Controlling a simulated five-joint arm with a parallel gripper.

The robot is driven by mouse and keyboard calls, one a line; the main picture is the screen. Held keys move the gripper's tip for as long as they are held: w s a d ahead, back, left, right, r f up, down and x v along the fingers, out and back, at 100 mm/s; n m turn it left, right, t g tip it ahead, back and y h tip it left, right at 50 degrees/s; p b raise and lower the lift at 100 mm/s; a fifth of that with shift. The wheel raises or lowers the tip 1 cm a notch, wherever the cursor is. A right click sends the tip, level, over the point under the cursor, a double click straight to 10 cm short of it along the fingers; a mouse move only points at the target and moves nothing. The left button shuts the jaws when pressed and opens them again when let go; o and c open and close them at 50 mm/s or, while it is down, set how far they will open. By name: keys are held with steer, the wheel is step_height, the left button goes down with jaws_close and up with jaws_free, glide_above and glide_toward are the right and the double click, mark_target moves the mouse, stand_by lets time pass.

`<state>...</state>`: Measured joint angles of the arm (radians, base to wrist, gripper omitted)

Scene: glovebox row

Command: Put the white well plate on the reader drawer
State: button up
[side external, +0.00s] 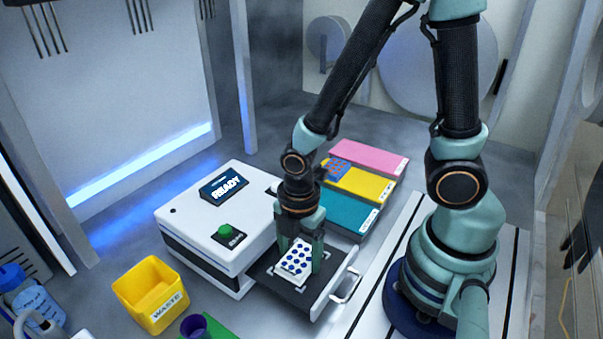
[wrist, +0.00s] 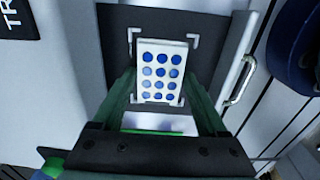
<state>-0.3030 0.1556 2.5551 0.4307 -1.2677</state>
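The white well plate (side external: 296,258) with blue wells is between the fingers of my gripper (side external: 300,252). In the wrist view, the plate (wrist: 161,71) has a finger against each side, and my gripper (wrist: 161,82) looks shut on it. The open reader drawer (side external: 318,298) has a dark tray and a silver handle. The wrist view shows the dark drawer (wrist: 117,52) under the plate, with white corner marks around the plate's far end. I cannot tell whether the plate touches the drawer.
The white reader (side external: 190,213) has a READY screen and a green button (side external: 225,230). A yellow waste bin (side external: 150,294) and a purple cup (side external: 194,327) stand in front.

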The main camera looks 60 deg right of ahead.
mark_target(299, 258)
steer(key=shift+o, duration=1.2)
step_height(299, 258, up, 12)
steer(key=w+d+r+m+t, duration=0.2)
steer(key=d+r+m, duration=0.1)
steer(key=m, duration=0.6)
steer(key=w+d+r+m+t, duration=0.2)
steer(key=r+m, duration=0.4)
steer(key=m, duration=0.3)
steer(key=shift+w+d+r+t, duration=0.25)
steer(key=shift+d+t, duration=0.55)
steer(key=shift+d, duration=0.45)
